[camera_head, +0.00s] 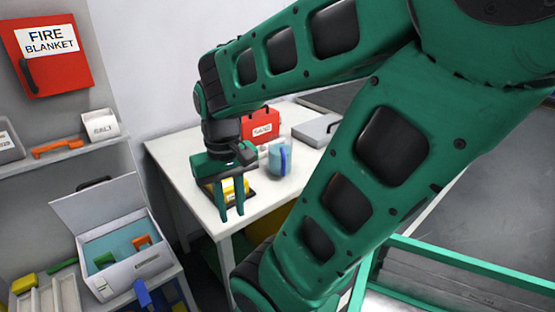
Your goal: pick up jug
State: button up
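The jug (276,162) stands upright on the white table, a pale, see-through blue vessel with a darker blue upright handle on its right side. My gripper (231,212) points down over the front part of the table, to the left of the jug and nearer to me. Its two green fingers are apart with nothing seen held between them. The jug is apart from the fingers in the picture, and its handle faces away from them.
A yellow item (234,189) on a dark base sits behind my fingers. A red labelled box (262,127) stands behind the jug, with a grey flat case (315,130) to the right. An open white box (125,250) is lower left. Bare tabletop (175,153) lies left.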

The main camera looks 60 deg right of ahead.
aim_at(280, 146)
jog(key=z, duration=0.05)
jog(key=k, duration=1.65)
jog(key=z, duration=0.3)
jog(key=i, duration=1.55)
jog(key=u, duration=0.05)
